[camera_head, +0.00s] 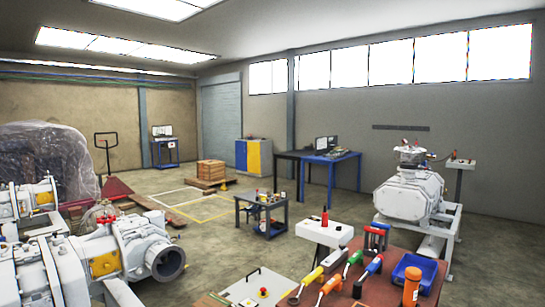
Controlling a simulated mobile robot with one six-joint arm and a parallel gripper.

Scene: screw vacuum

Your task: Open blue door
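A grey cabinet (238,138) stands against the far wall, near the middle of the picture. The panels look shut; any handle is too small to tell. Left of it, a tall grey-blue door or shutter (221,120) is set in the wall and looks closed. My gripper is not in view.
A wooden crate (211,171) on a pallet stands before the cabinet. A small tool cart (262,211), blue table (330,162), large pumps (410,195) and a brown tool table (385,287) stand around. Open floor lies between the cart and left pump.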

